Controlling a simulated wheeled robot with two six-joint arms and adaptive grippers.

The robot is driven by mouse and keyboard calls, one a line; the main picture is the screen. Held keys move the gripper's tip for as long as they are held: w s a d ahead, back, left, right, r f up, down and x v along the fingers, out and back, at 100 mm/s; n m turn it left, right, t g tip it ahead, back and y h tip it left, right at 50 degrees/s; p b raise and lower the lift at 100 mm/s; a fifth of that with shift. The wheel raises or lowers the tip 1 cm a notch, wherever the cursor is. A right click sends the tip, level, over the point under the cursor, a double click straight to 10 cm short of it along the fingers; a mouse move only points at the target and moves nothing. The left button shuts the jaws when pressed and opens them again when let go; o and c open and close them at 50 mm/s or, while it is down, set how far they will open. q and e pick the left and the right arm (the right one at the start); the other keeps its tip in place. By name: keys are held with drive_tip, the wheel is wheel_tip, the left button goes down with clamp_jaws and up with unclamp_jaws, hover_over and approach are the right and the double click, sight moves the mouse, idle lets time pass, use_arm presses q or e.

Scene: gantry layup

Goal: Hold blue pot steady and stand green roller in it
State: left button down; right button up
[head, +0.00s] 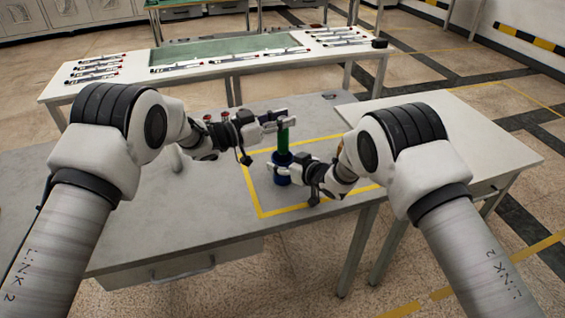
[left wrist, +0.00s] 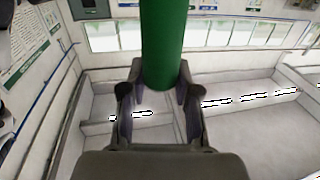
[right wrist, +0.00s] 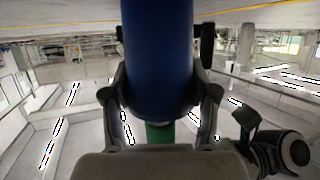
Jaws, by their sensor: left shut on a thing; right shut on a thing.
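The green roller (head: 283,137) stands upright in the head view, directly above the blue pot. My left gripper (head: 282,121) is shut on its upper part; in the left wrist view the roller (left wrist: 164,45) rises between the fingers. The blue pot (head: 281,170) is upright over the yellow-outlined area of the table. My right gripper (head: 281,174) is shut around the pot (right wrist: 158,60) from the right. The roller's lower end meets the pot's top in the head view; I cannot tell how far inside it is. The right wrist view shows green (right wrist: 160,133) beyond the pot.
The grey table (head: 215,215) is mostly clear around the yellow tape outline (head: 257,196). A lighter table (head: 470,135) adjoins at right. Behind, a long white bench (head: 130,84) holds several slim tools and a green mat (head: 205,52).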

use_arm(q)
drive_tip(key=shift+f, duration=0.95)
drive_tip(key=c, duration=0.8)
unclamp_jaws()
drive_tip(key=shift+o, duration=0.2)
drive_tip(key=v, duration=1.2)
drive_tip(key=shift+s, duration=0.1)
drive_tip(key=shift+f, duration=0.1)
use_arm(e)
drive_tip(key=o, duration=1.2)
